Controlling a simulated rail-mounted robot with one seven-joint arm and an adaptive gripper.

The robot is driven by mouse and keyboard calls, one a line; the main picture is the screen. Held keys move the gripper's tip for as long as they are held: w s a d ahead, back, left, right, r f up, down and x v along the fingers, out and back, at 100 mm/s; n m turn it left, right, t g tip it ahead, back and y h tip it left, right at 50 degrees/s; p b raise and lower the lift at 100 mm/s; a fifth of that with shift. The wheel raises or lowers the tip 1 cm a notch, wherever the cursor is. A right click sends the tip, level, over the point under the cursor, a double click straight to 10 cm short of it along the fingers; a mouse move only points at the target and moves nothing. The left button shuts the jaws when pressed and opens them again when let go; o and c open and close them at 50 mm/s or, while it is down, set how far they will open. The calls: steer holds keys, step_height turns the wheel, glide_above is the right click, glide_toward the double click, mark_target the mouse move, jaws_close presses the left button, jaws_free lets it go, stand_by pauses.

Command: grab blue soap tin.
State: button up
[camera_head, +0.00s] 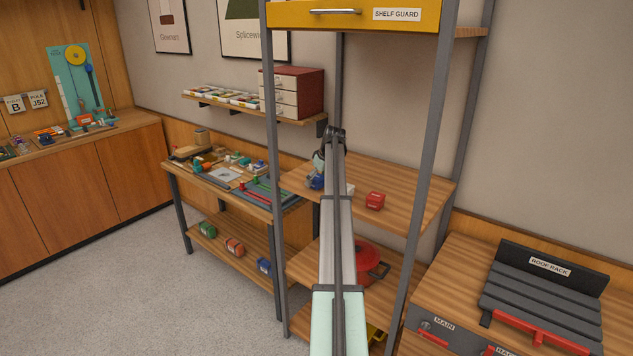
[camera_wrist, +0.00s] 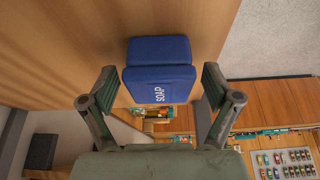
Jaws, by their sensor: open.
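The blue soap tin (camera_wrist: 158,72), with the white word SOAP, sits on a wooden shelf board (camera_wrist: 75,40) in the wrist view. My gripper (camera_wrist: 160,88) is open, with one finger on each side of the tin's near part. A gap shows between each finger and the tin, and I see no contact. In the head view, the tin (camera_head: 315,182) is a small blue patch at the left end of the middle shelf, partly hidden by my gripper (camera_head: 318,166).
A red box (camera_head: 375,201) stands right of my arm on the same shelf. A dark upright post (camera_head: 273,150) rises close left of my gripper. A red pot (camera_head: 372,262) is on the shelf below. A workbench with tools (camera_head: 215,172) stands behind to the left.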

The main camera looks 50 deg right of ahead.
steer(key=c, duration=1.3)
steer(key=shift+r, duration=0.15)
